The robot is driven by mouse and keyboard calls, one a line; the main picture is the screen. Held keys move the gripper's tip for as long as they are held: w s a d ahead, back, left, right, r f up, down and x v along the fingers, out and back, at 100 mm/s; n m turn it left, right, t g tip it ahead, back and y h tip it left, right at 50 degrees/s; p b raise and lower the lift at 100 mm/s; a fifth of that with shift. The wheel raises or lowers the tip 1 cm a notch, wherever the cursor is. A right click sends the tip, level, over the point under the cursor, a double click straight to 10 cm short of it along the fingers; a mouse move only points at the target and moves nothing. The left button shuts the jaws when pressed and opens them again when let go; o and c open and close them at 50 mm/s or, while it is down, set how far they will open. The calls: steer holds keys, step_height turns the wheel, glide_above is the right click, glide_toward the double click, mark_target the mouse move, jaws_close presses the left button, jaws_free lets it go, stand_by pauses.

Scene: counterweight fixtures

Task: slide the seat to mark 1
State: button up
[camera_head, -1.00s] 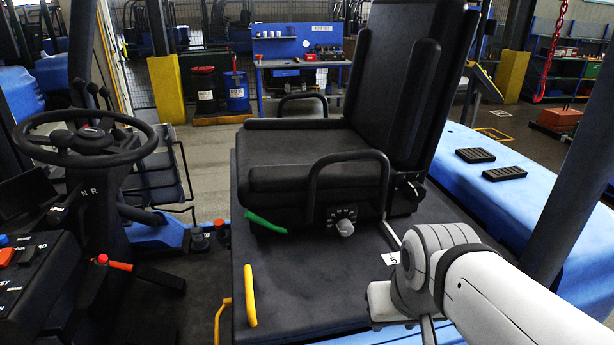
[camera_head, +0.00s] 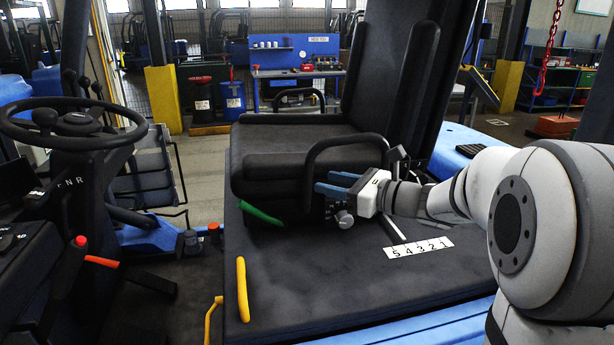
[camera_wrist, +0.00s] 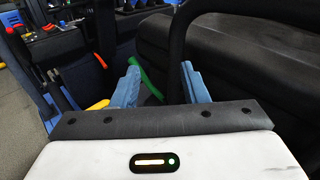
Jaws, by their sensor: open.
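The black seat (camera_head: 285,140) stands on a dark platform (camera_head: 320,285). A green lever (camera_head: 260,214) sticks out under its front left edge. A white strip (camera_head: 418,247) with marks 5 4 3 2 1, left to right, lies right of the seat base. A thin white line (camera_head: 394,229) on the seat's side ends near mark 5. My gripper (camera_head: 322,183) is beside the seat's near side, by the armrest, blue fingers pointing left. In the wrist view my gripper (camera_wrist: 161,80) is open and empty, with the green lever (camera_wrist: 147,78) seen beyond and between its fingers, apart from them.
The black armrest loop (camera_head: 345,145) rises close to my fingers, and a grey knob (camera_head: 345,219) is just below them. A yellow handle (camera_head: 242,290) stands at the platform's front left. The steering wheel (camera_head: 75,125) is at left. The platform's near part is clear.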

mark_target(309, 169)
steer(key=shift+m+t, duration=0.5)
steer(key=shift+m, duration=0.2)
steer(key=w+a, duration=0.1)
steer(key=w, duration=0.1)
steer(key=w+a+p, duration=0.1)
steer(key=w+a, duration=0.3)
steer(key=shift+w+r, duration=0.15)
steer(key=shift+r, duration=0.1)
jaws_close()
